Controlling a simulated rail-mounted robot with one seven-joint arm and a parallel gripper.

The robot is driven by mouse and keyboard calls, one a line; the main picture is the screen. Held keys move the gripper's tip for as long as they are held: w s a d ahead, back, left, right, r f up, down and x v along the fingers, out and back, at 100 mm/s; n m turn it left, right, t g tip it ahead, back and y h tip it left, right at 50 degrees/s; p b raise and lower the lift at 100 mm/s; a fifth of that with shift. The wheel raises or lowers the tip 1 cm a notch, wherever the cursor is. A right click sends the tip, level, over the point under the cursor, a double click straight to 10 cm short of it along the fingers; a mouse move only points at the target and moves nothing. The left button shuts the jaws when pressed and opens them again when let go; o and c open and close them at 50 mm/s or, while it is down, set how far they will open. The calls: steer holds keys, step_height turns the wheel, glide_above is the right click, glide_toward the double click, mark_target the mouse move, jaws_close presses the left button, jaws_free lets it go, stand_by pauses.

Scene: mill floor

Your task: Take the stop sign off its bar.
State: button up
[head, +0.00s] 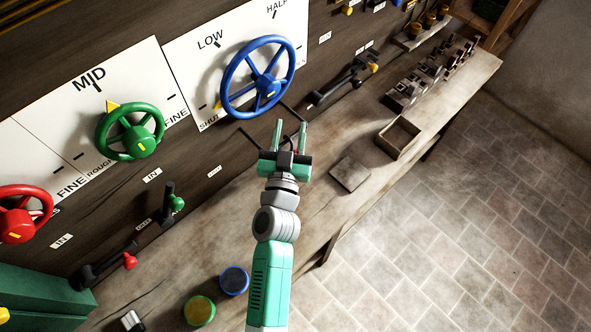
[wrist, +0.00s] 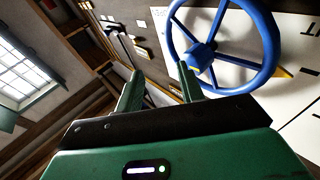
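I cannot make out a stop sign or its bar for certain in either view. In the head view, my gripper (head: 290,126) is at the wooden panel, just below the blue handwheel (head: 257,77). Its two green fingers are apart, and I see nothing clearly held between them. Thin dark rods (head: 249,137) show beside the fingers, and a small patch of red shows by the right finger, mostly hidden. In the wrist view, my gripper (wrist: 160,68) also shows spread fingers, with the blue handwheel (wrist: 225,45) beyond them on the right.
A green handwheel (head: 130,131) and a red handwheel (head: 22,214) are on the panel to the left. A lever (head: 345,80) is to the right. Below, the bench bears an open wooden box (head: 398,137), a flat square board (head: 350,173) and round pots (head: 234,280).

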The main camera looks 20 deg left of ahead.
steer(key=s+d+f+m+g+h+b, duration=0.1)
steer(key=s+f+g+h, duration=0.2)
steer(key=f, duration=1.4)
steer(key=shift+t+y, duration=0.3)
steer(key=shift+t, duration=0.3)
steer(key=w+b, duration=0.1)
steer(key=w, duration=0.1)
steer(key=w+a+b, duration=0.1)
steer(key=w, duration=0.1)
steer(key=w+a+b, duration=0.1)
steer(key=w, duration=0.2)
steer(key=shift+a+r, duration=0.1)
steer(key=shift+r, duration=0.2)
steer(key=shift+s, duration=0.1)
jaws_close()
